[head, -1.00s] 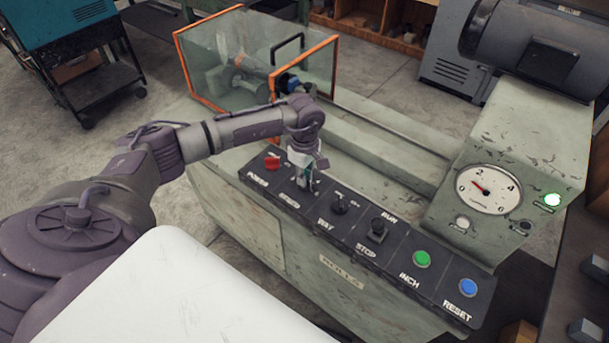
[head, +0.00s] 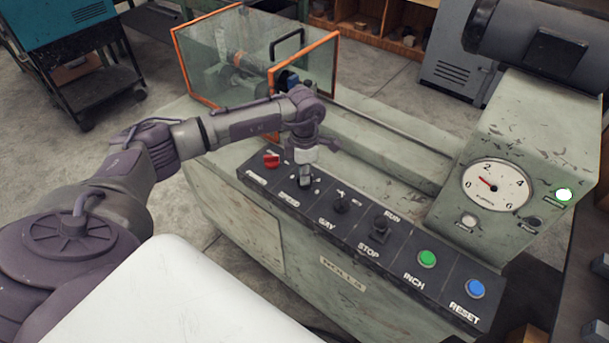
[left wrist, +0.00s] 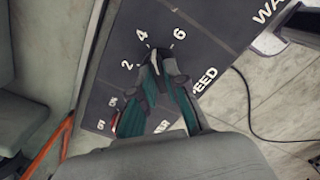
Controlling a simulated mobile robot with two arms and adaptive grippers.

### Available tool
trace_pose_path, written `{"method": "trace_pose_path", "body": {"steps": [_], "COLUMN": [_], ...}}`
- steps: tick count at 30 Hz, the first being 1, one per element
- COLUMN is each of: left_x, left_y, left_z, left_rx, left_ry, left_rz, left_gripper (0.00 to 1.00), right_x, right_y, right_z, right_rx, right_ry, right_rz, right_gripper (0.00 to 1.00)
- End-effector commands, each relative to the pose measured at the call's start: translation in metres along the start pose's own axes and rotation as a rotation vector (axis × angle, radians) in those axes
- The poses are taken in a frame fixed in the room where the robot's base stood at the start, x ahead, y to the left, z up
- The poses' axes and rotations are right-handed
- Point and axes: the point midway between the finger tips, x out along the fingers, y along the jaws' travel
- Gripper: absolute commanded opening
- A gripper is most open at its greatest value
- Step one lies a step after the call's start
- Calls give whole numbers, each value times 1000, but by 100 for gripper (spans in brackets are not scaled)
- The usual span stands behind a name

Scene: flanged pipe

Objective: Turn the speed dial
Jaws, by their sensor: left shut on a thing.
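The speed dial (head: 305,182) is a dark knob on the black control panel, above the label SPEED, in the head view. My left gripper (head: 305,176) comes down on it from above and is shut on it, hiding most of the knob. In the left wrist view, the fingers of my left gripper (left wrist: 158,82) close around the dial, whose top (left wrist: 154,58) shows between the fingertips, near the printed 4. The numbers 2, 4 and 6 show around it. My right gripper is not in view.
The red power switch (head: 271,160) is just left of the dial, and another knob (head: 341,204) is to its right. Green (head: 427,257) and blue (head: 474,288) buttons lie farther right. A round gauge (head: 495,187) and an orange-framed clear guard (head: 255,60) stand behind.

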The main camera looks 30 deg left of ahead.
Motion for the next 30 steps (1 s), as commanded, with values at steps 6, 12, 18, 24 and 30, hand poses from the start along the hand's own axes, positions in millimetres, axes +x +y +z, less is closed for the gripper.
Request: {"method": "trace_pose_path", "body": {"steps": [6, 12, 18, 24, 30], "left_x": [0, -1, -1, -1, -2], "left_y": [1, 2, 1, 1, 1], "left_z": [0, 0, 0, 0, 0], "left_rx": [-207, -397, -587, -776, -967], "left_ry": [0, -1, -1, 0, -2], "left_rz": [3, 3, 3, 2, 2], "left_gripper": [0, 0, 0, 0, 0], "right_x": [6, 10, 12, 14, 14], "right_y": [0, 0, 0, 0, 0], "right_z": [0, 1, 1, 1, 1], "right_rx": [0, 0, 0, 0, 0], "right_ry": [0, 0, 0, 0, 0], "right_rz": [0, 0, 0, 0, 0], "right_gripper": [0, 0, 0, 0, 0]}}
